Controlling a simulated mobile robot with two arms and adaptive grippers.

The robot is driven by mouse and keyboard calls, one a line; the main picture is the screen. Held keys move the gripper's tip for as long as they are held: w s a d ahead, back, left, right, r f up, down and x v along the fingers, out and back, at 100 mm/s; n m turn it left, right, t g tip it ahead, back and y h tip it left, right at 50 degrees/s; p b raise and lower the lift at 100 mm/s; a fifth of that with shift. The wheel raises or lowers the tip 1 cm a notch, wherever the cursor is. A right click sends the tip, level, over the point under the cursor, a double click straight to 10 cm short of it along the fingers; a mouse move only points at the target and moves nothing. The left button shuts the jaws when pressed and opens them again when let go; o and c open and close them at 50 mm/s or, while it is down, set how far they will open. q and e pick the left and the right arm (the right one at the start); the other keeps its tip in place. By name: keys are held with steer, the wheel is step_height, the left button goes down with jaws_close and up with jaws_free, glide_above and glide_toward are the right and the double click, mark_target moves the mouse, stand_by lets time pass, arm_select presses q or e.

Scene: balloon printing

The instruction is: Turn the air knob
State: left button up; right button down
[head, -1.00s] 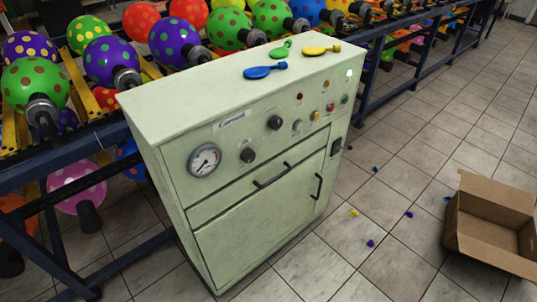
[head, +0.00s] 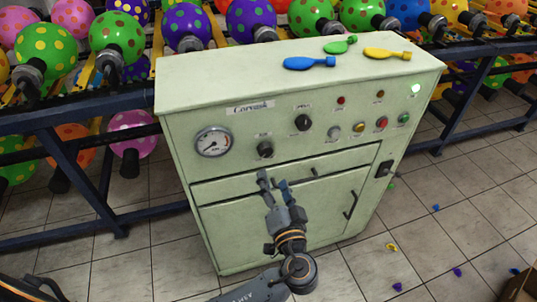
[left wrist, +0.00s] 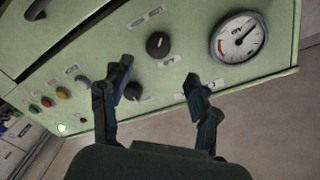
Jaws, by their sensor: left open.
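Two black round knobs sit on the front panel of the pale green cabinet (head: 350,160). The lower left knob (head: 265,149) is beside the gauge (head: 213,142); the upper right knob (head: 303,122) is farther from it. Their labels are too small to read, so I cannot tell which is the air knob. My left gripper (head: 273,183) is open and empty, in front of the cabinet and just below the lower left knob in the head view. In the left wrist view its fingers (left wrist: 158,78) are spread, with that knob (left wrist: 157,45) showing between and beyond them. My right gripper is not in view.
Blue (head: 309,63), green (head: 341,45) and yellow (head: 387,53) flat balloons lie on the cabinet top. Coloured buttons (head: 382,123) are right of the knobs. A handle (head: 351,204) sticks out below. Racks of dotted balloons (head: 117,37) stand behind.

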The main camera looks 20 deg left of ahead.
mark_target(266, 153)
arm_select(q)
steer(key=p+x, duration=0.1)
steer(key=x, duration=0.8)
steer(key=shift+w+f, duration=0.1)
steer(key=shift+w, duration=0.15)
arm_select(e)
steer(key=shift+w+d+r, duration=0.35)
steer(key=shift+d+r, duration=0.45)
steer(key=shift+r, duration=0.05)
arm_select(q)
steer(key=c, duration=1.2)
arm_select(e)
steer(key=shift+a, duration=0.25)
